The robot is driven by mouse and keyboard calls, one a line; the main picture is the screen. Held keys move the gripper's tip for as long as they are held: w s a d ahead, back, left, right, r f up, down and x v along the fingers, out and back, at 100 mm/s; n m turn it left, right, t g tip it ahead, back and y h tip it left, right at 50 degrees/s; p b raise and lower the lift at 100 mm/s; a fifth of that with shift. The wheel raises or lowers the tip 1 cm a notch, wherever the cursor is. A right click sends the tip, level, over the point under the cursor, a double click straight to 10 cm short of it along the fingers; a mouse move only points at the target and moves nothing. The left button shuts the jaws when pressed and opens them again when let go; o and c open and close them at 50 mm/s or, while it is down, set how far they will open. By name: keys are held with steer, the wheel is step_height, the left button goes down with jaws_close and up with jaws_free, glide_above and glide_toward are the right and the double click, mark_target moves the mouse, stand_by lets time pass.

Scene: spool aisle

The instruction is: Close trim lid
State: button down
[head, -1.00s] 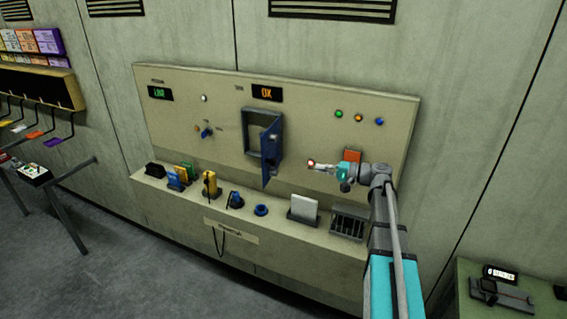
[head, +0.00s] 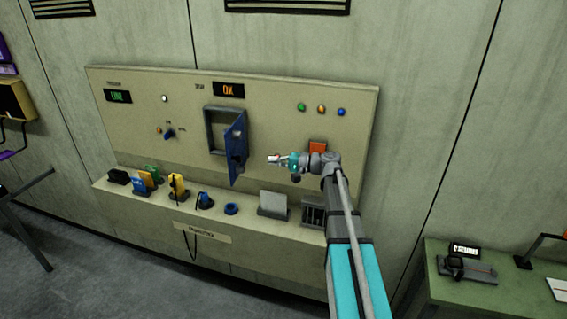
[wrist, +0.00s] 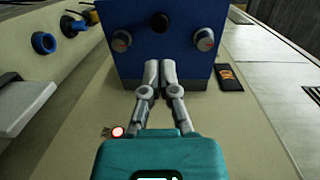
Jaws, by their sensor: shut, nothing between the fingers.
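The trim lid is a blue hinged door (head: 236,150) on the beige panel. It stands swung open to the right of its grey-framed opening (head: 208,128). My gripper (head: 272,160) is to the right of the lid, its fingers pointing left toward it. In the wrist view the blue lid face (wrist: 158,50) fills the upper middle, with dark round knobs on it. The fingertips of my gripper (wrist: 159,68) are together and empty, in front of the lid's lower edge. I cannot tell whether they touch it.
A ledge (head: 185,215) below holds several items, among them a yellow device (head: 178,187), a blue ring (head: 231,209) and a whitish plate (head: 273,205). An orange block (head: 317,148) is on the panel behind my arm. A green table (head: 480,290) stands at right.

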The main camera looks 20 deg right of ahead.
mark_target(241, 159)
steer(key=x, duration=0.9)
steer(key=shift+d, duration=0.15)
stand_by(0.4)
